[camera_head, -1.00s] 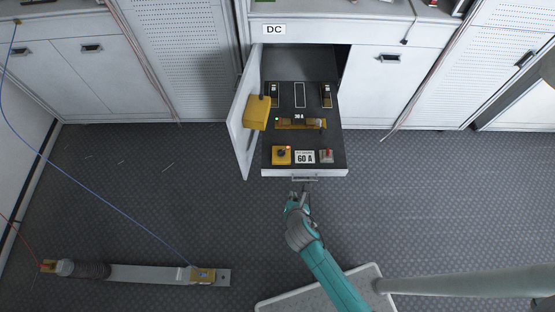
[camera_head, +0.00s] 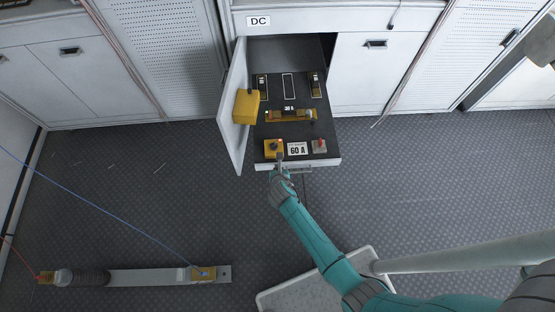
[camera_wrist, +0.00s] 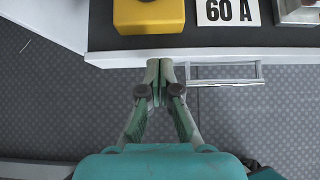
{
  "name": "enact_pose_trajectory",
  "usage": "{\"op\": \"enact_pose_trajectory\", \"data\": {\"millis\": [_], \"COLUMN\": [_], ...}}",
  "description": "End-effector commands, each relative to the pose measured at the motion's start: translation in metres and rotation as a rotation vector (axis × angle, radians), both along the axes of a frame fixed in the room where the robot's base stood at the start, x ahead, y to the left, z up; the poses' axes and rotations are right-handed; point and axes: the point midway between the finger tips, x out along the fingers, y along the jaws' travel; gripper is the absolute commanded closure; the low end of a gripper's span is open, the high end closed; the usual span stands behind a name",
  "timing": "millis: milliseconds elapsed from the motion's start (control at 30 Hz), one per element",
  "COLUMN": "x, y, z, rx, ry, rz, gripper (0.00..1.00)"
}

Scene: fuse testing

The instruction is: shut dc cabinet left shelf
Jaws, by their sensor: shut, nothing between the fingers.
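The DC cabinet (camera_head: 283,20) stands at the back, with its left door (camera_head: 234,108) swung open. Its left shelf (camera_head: 331,146) is pulled out over the floor and also fills the top of the wrist view (camera_wrist: 230,38). The shelf has a white front with a metal handle (camera_wrist: 226,82). My gripper (camera_head: 280,158) is at the shelf's front edge, left of the handle's middle. In the wrist view my gripper (camera_wrist: 160,66) has its fingertips together at the white front, beside the handle's left end. I cannot tell whether they touch it.
The shelf bears a yellow block with a knob (camera_head: 273,148), a 60 A label (camera_head: 298,149), a grey switch (camera_head: 319,146) and a fuse (camera_head: 290,115). A yellow box (camera_head: 246,106) is on the open door. A long metal bar (camera_head: 150,276) lies on the floor at left.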

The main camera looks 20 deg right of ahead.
Motion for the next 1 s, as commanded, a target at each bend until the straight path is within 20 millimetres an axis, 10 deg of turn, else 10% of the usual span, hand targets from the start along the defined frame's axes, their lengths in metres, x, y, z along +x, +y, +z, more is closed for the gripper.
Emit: {"op": "enact_pose_trajectory", "data": {"millis": [1000], "x": [0.05], "y": [-0.002], "z": [0.003], "rx": [0.0], "ry": [-0.004], "rz": [0.001], "gripper": [1.0]}}
